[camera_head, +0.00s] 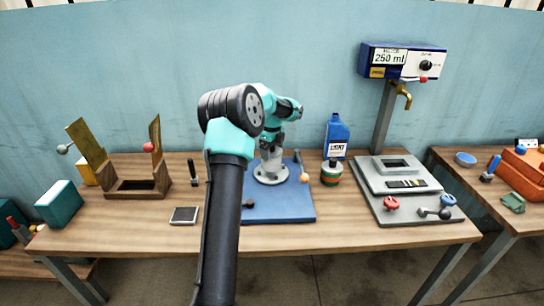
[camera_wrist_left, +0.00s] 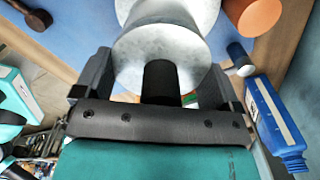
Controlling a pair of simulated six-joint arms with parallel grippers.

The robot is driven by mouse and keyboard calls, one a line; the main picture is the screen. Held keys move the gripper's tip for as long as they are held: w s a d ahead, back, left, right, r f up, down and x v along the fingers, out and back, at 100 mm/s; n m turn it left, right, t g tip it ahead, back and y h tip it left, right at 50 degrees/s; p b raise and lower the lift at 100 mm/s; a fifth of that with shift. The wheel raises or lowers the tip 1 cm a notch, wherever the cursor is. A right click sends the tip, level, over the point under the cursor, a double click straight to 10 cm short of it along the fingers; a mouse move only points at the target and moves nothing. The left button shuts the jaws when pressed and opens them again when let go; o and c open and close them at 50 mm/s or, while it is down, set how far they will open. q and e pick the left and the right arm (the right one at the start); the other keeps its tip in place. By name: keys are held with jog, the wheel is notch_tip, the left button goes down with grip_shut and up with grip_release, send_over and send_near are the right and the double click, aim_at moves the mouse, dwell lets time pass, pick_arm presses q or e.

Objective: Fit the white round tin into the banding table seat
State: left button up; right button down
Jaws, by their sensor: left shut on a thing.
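The white round tin (camera_head: 270,159) is upright at the middle of the blue mat, over a pale round base (camera_head: 271,175) that looks like the banding table seat. My left gripper (camera_head: 271,147) points down from above and is shut on the tin. In the left wrist view the pale tin (camera_wrist_left: 158,52) lies between the fingers of my left gripper (camera_wrist_left: 158,82), with a second pale round part beyond it. A dark upright piece covers part of the tin. I cannot tell whether the tin touches the seat. My right gripper is not in view.
A blue bottle (camera_head: 337,137) and a striped green tin (camera_head: 332,172) stand right of the blue mat (camera_head: 285,211). A grey dispenser stand (camera_head: 408,213) is at right, a wooden box (camera_head: 136,188) at left.

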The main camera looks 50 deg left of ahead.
aim_at(272, 155)
pick_arm(q)
jog(key=shift+w+a, duration=0.4)
jog(key=shift+a, duration=0.1)
jog(key=shift+f, duration=0.1)
jog(key=shift+f, duration=1.65)
jog(key=shift+f, duration=0.15)
jog(key=o, duration=0.9)
jog(key=shift+o, duration=0.2)
notch_tip(272, 155, up, 12)
jog(key=shift+r, duration=0.15)
